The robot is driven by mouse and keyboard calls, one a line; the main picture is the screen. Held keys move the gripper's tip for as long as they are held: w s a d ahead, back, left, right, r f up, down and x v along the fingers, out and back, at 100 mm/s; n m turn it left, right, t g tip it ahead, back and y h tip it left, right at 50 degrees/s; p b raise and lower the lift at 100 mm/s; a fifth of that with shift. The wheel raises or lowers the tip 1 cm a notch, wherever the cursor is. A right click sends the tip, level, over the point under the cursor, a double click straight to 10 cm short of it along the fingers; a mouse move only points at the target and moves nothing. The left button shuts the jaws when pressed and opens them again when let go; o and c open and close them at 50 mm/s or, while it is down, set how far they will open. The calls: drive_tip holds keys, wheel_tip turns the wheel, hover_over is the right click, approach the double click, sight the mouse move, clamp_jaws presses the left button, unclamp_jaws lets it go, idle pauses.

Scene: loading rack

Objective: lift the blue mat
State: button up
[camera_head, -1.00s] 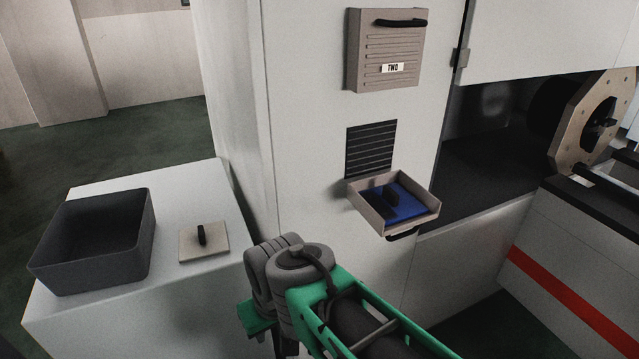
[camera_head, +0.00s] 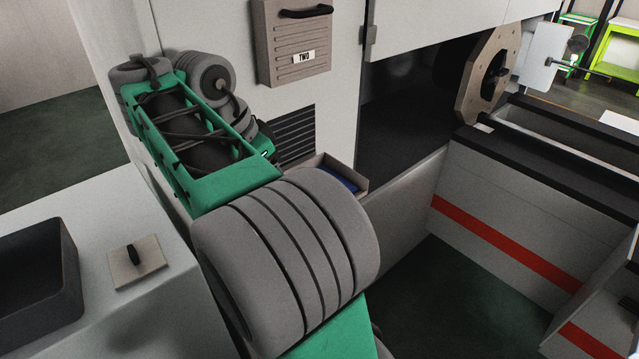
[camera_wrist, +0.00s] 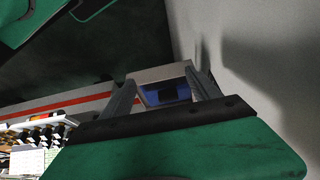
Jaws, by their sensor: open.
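The blue mat (camera_head: 342,181) lies in a small open drawer tray (camera_head: 345,168) on the white cabinet front. In the head view my arm covers most of the tray, so only a strip of blue shows. In the wrist view the blue mat (camera_wrist: 160,95) shows between the fingers of my gripper (camera_wrist: 162,76), inside the tray's pale rim (camera_wrist: 158,73). My gripper is open and empty, apart from the mat. The mat's dark grip is not clearly visible now. My gripper is hidden in the head view.
A closed drawer marked TWO (camera_head: 292,45) is above the tray, with a dark vent (camera_head: 293,135) between. A grey bin (camera_head: 45,270) and a beige plate with a black handle (camera_head: 137,262) are on the left counter. Floor is open at lower right.

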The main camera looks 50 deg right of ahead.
drive_tip(key=d, duration=0.3)
drive_tip(key=s+d, duration=0.1)
drive_tip(key=d, duration=0.2)
drive_tip(key=s+d, duration=0.1)
drive_tip(key=d, duration=0.2)
drive_tip(key=b+x, duration=0.1)
drive_tip(key=x, duration=0.1)
drive_tip(key=b+x, duration=0.1)
drive_tip(key=x, duration=0.2)
drive_tip(key=shift+s+d+f, duration=0.1)
drive_tip(key=shift+d, duration=0.3)
drive_tip(key=shift+c, duration=0.5)
drive_tip(key=c, duration=1.3)
